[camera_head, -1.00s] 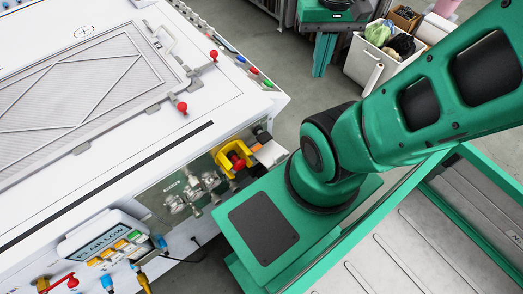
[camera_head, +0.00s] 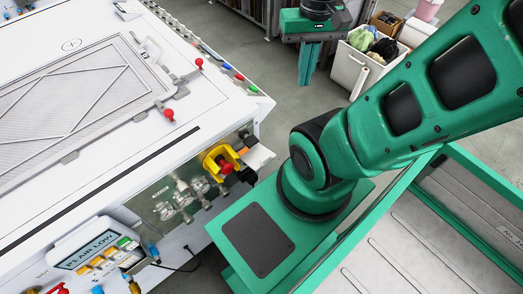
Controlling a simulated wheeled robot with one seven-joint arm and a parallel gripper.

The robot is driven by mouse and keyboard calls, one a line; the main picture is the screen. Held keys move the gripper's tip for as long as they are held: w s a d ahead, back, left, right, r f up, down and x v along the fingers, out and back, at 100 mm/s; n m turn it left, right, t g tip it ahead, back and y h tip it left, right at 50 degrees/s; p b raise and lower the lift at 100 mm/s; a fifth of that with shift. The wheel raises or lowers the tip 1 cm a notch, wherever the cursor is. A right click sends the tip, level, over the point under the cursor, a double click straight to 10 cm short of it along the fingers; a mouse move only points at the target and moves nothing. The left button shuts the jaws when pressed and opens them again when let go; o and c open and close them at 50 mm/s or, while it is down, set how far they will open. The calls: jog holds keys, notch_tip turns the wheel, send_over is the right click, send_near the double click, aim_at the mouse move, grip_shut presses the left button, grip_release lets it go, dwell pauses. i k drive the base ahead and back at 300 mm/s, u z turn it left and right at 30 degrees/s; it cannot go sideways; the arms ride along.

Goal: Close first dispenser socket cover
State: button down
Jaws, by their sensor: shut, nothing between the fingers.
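A row of small metal sockets with caps (camera_head: 182,194) is set in the clear front panel of the white machine (camera_head: 95,197), left of centre. They are too small to tell which cover is open or shut. A yellow bracket with a red knob (camera_head: 222,162) is just right of them. A white flap-like piece (camera_head: 257,157) juts out beside the bracket, with a dark part below it. I cannot tell what it belongs to. My green arm fills the right side. Its gripper is not in view.
A sign reading "PLAIR LOW" with coloured buttons (camera_head: 95,252) is at the lower left. Red knobs (camera_head: 168,114) stand on the machine top. A white bin (camera_head: 360,62) stands on the grey floor behind. Slatted green-edged surfaces (camera_head: 440,240) lie at the right.

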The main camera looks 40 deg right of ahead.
aim_at(258, 156)
jog(key=k, duration=1.05)
jog(key=z, duration=0.4)
jog(key=i, duration=0.5)
jog(key=z, duration=0.15)
